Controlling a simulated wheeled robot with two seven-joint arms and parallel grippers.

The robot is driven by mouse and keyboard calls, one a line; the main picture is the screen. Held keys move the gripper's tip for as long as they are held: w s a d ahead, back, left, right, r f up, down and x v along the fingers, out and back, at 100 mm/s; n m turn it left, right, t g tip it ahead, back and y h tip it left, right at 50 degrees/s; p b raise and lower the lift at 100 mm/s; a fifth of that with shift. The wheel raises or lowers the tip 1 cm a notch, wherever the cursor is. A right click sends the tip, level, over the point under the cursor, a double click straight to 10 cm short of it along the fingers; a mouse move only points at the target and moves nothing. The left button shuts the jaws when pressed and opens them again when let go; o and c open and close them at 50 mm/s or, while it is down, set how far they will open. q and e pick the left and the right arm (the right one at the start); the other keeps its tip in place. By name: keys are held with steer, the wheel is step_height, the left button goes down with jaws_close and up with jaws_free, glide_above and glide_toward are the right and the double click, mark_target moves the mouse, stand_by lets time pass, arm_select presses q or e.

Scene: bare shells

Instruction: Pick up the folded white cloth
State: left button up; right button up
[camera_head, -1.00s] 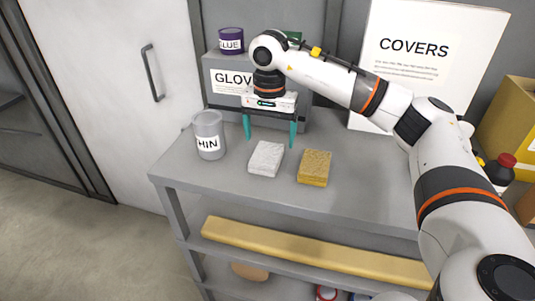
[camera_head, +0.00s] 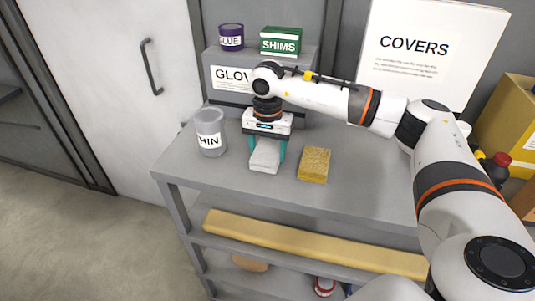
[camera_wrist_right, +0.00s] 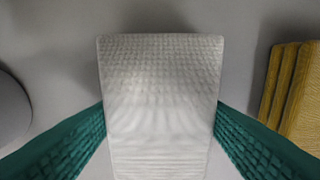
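The folded white cloth (camera_head: 265,157) lies on the grey shelf top, left of a yellow folded cloth (camera_head: 313,164). My right gripper (camera_head: 266,150) is over its rear part, pointing down. Its green fingers are on either side of the cloth. In the right wrist view the white cloth (camera_wrist_right: 160,95) fills the middle, and the fingers of the right gripper (camera_wrist_right: 160,118) meet its left and right edges, with no clear gap. I see no clear lift off the surface. My left gripper is not in view.
A clear jar (camera_head: 210,132) stands close left of the gripper. Behind are a grey GLOVES box (camera_head: 222,79), a purple GLUE tin (camera_head: 231,37), a green SHIMS box (camera_head: 281,41) and a white COVERS box (camera_head: 430,55). The shelf top in front is clear.

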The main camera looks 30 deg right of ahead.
mark_target(267, 150)
steer(key=shift+c, duration=1)
steer(key=shift+r, duration=0.1)
steer(key=shift+w+r, duration=0.1)
steer(key=shift+r, duration=0.25)
step_height(267, 150, up, 9)
steer(key=b, duration=0.2)
steer(key=shift+b, duration=0.4)
